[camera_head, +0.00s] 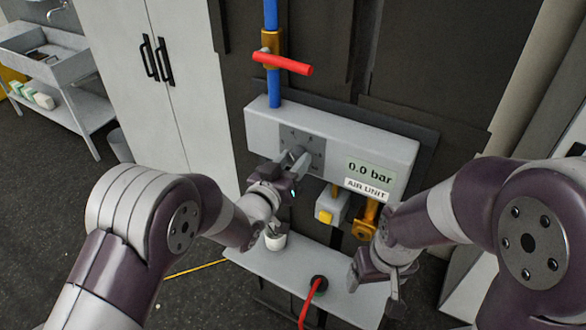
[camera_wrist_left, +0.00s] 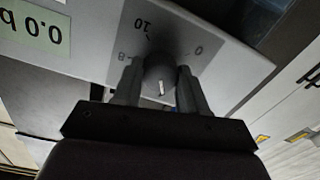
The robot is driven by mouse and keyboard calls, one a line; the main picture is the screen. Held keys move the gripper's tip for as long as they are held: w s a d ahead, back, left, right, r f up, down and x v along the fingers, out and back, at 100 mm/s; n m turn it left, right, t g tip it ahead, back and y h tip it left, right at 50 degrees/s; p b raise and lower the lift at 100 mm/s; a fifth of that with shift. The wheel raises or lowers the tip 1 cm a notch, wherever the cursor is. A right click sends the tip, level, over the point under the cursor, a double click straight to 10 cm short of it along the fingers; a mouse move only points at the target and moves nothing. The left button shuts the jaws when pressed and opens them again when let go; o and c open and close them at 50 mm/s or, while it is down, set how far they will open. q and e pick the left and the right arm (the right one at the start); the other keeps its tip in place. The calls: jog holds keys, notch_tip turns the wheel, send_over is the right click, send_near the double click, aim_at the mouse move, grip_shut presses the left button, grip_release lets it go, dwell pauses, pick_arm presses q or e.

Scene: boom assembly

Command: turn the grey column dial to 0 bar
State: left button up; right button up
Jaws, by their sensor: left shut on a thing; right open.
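The grey dial (camera_wrist_left: 160,72) sits on a dark square plate on the front of the air unit (camera_head: 262,125). In the head view the dial (camera_head: 298,155) is partly covered by my left gripper (camera_head: 285,168). My left gripper is shut on the dial, with one finger on each side, as the left wrist view (camera_wrist_left: 160,88) shows. A white mark shows on the dial, and some scale numbers show around it. The display (camera_head: 370,171) reads 0.0 bar. My right gripper (camera_head: 378,280) is open and empty, low at the right, in front of the lower shelf.
A red lever (camera_head: 283,64) crosses the blue pipe (camera_head: 271,20) above the unit. A yellow button box (camera_head: 328,212) and a brass fitting (camera_head: 367,218) hang below it. A red hose (camera_head: 312,300) meets the shelf (camera_head: 345,300). A white cabinet (camera_head: 190,90) stands left.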

pick_arm(q)
jog(key=n+b, duration=0.3)
jog(key=n, duration=0.2)
jog(key=shift+f, duration=0.15)
jog(key=n+b, duration=0.1)
jog(key=n, duration=0.3)
jog(key=shift+n+b, duration=0.4)
jog(key=n, duration=0.2)
jog(key=shift+n, duration=0.3)
jog(key=n, duration=0.2)
jog(key=shift+n+b, duration=0.3)
jog(key=shift+b, duration=0.05)
jog(key=shift+n+h, duration=0.3)
jog(key=shift+n, duration=2.2)
jog(key=shift+g, duration=0.3)
jog(key=o, duration=1.1)
jog(key=shift+a, duration=0.1)
jog(key=shift+c, duration=0.2)
